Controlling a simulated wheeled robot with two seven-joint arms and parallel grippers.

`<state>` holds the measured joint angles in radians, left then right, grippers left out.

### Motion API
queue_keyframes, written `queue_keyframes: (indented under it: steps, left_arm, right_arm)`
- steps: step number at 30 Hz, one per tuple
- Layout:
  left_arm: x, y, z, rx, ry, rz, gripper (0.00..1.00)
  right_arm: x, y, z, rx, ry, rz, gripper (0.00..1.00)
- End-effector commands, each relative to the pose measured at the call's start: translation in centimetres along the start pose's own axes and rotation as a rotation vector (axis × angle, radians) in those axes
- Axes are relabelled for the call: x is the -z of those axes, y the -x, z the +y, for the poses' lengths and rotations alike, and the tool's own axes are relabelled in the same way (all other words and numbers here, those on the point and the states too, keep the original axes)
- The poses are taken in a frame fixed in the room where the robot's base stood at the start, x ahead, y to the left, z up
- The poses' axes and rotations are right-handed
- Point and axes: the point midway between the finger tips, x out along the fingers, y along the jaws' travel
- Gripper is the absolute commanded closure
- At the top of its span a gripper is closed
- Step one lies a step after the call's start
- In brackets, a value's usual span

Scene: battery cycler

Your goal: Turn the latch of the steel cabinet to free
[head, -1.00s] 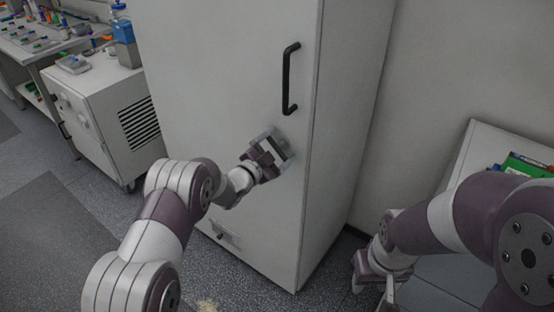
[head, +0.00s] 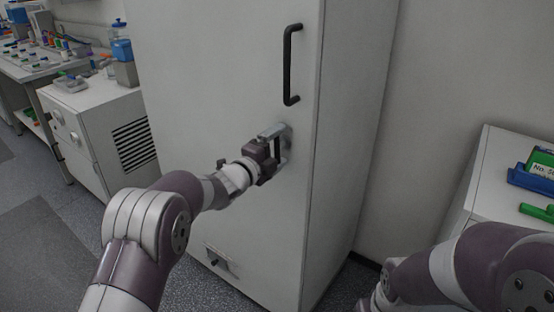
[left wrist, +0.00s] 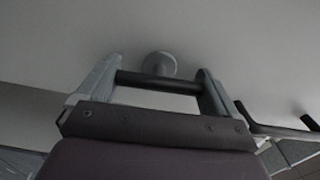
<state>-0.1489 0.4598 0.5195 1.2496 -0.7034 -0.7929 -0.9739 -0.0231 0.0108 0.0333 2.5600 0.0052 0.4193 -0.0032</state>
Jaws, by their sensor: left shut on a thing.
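The steel cabinet (head: 225,75) stands tall and light grey, its door facing me. My left gripper (head: 279,146) is at the door's right side, below the black handle. In the left wrist view my left gripper (left wrist: 160,85) is shut on the latch, a dark bar (left wrist: 155,81) spanning between the two fingers. A round grey boss (left wrist: 158,63) shows just behind the bar, on the door. In the head view the fingers mostly hide the latch. My right gripper is mostly cut off at the bottom edge, and its jaws cannot be made out.
A black bar handle (head: 291,64) is fixed upright on the door above my gripper. A small fitting (head: 220,260) sits low on the door. A low white cabinet (head: 100,130) stands left. At right, a white surface (head: 490,165) holds blue and green items.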

Motion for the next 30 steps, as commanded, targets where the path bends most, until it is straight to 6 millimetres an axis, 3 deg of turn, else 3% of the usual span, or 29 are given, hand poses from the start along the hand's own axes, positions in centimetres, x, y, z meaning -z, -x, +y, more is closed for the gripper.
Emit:
queue_keyframes:
  steps: [6,22,23,30]
  left_arm:
    - [0.01,-0.01,0.28,-0.002,-0.058,0.000,0.37]
    - [0.03,-0.01,0.09,-0.003,-0.078,0.001,0.37]
    - [0.03,-0.01,0.09,-0.003,-0.077,0.001,0.00]
    - [0.01,0.08,0.05,-0.002,-0.076,0.000,0.00]
  right_arm:
    - [-0.15,-1.29,0.00,0.000,0.000,0.000,0.57]
    - [-0.16,-1.42,0.00,0.000,0.000,0.000,0.57]
    - [-0.17,-1.42,0.00,0.000,0.000,0.000,0.57]
    - [-0.17,-1.44,0.00,0.000,0.000,0.000,0.57]
